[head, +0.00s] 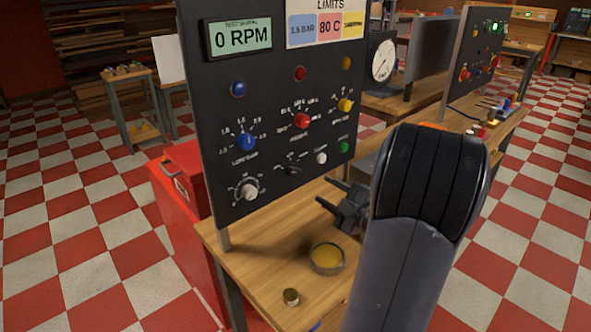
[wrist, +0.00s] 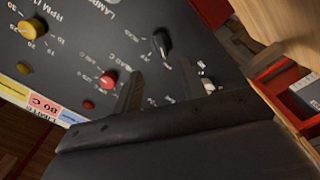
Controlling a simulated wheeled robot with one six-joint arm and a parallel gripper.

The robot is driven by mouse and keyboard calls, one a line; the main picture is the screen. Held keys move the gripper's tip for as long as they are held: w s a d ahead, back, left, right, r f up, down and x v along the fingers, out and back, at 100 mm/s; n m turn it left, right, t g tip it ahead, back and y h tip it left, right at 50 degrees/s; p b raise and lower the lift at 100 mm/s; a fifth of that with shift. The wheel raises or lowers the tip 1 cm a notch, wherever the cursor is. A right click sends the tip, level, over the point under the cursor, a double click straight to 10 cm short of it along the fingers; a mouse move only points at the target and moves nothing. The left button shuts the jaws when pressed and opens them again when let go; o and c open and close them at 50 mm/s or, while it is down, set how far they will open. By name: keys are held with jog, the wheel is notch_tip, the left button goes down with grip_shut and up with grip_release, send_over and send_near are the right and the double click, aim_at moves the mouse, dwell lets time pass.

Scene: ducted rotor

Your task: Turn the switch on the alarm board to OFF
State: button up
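A dark upright board (head: 226,120) with knobs and a display stands at the back of the wooden bench. I cannot read an alarm label on it. A small black switch (head: 292,170) sits low on its face, between the white knob and the white button. In the wrist view the black switch (wrist: 162,43) shows just beyond my fingertips, roughly in line with the gap. Its marks are too small to read. My gripper (head: 323,190) is in front of the board's lower right part. In the wrist view my gripper (wrist: 160,68) is open and empty, apart from the switch.
Blue (head: 245,142), red (head: 302,121) and yellow (head: 345,105) knobs sit above the switch; a white knob (head: 250,191) is left. A red cabinet (head: 182,178) is at left.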

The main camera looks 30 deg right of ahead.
aim_at(296, 173)
jog(key=w, duration=0.3)
jog(key=w+a, duration=0.1)
jog(key=w, duration=0.2)
jog(key=w+p, duration=0.1)
jog(key=w, duration=0.3)
jog(key=shift+a, duration=0.2)
grip_shut()
